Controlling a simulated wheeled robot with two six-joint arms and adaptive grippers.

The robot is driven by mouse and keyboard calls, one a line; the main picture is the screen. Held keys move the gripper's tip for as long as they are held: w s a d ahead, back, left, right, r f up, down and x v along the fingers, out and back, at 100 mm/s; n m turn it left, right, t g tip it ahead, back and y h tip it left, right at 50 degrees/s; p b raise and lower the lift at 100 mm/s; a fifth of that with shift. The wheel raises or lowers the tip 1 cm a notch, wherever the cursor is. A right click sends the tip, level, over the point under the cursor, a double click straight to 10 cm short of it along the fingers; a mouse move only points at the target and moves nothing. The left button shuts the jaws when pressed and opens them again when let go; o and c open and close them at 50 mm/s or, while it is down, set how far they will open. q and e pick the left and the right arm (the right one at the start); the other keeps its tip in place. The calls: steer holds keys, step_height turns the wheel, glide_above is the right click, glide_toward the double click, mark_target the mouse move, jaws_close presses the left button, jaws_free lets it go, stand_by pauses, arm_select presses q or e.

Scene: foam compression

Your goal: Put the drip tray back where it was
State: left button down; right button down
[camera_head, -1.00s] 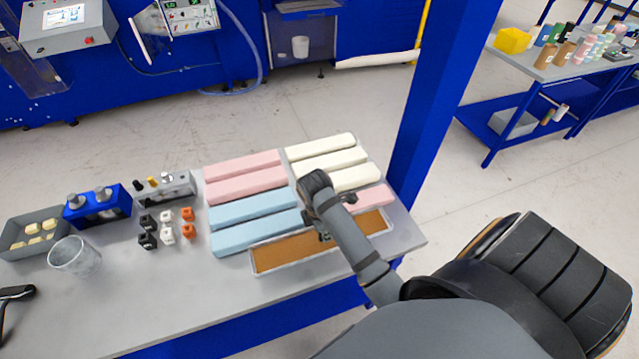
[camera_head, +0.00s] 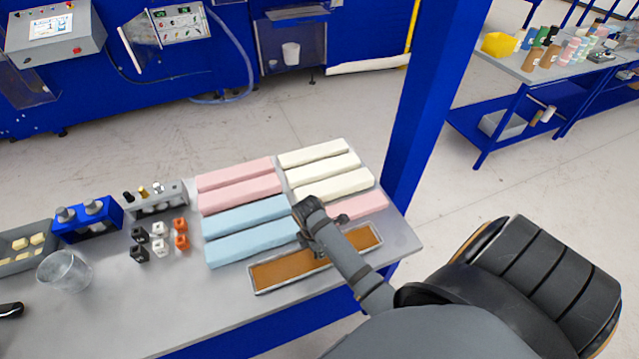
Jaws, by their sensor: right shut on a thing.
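The drip tray (camera_head: 280,273) is a long, shallow tray with a pale rim and a brown inside. It lies lengthwise near the front right edge of the table, in front of the blue foam bars. My right gripper (camera_head: 318,246) reaches down over its middle and is shut on it; my wrist and forearm hide part of the tray and the fingertips. I cannot tell whether the tray's underside touches the table.
Blue foam bars (camera_head: 250,245), pink bars (camera_head: 240,192) and cream bars (camera_head: 330,180) lie behind the tray on the grey table (camera_head: 165,310). A clear cup (camera_head: 64,272), a blue holder (camera_head: 88,222) and several small blocks (camera_head: 160,240) stand left. A blue post (camera_head: 425,110) rises behind the right side.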

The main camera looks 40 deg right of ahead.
arm_select(q)
steer(key=shift+w, duration=0.35)
arm_select(e)
steer(key=shift+f, duration=0.15)
arm_select(q)
steer(key=shift+f, duration=0.1)
arm_select(e)
steer(key=shift+f, duration=0.4)
steer(key=c, duration=1.3)
jaws_free()
steer(key=shift+c, duration=0.2)
steer(key=r, duration=0.5)
steer(key=a+r, duration=0.1)
steer(key=r, duration=0.1)
steer(key=shift+w+r, duration=0.1)
steer(key=shift+r, duration=0.15)
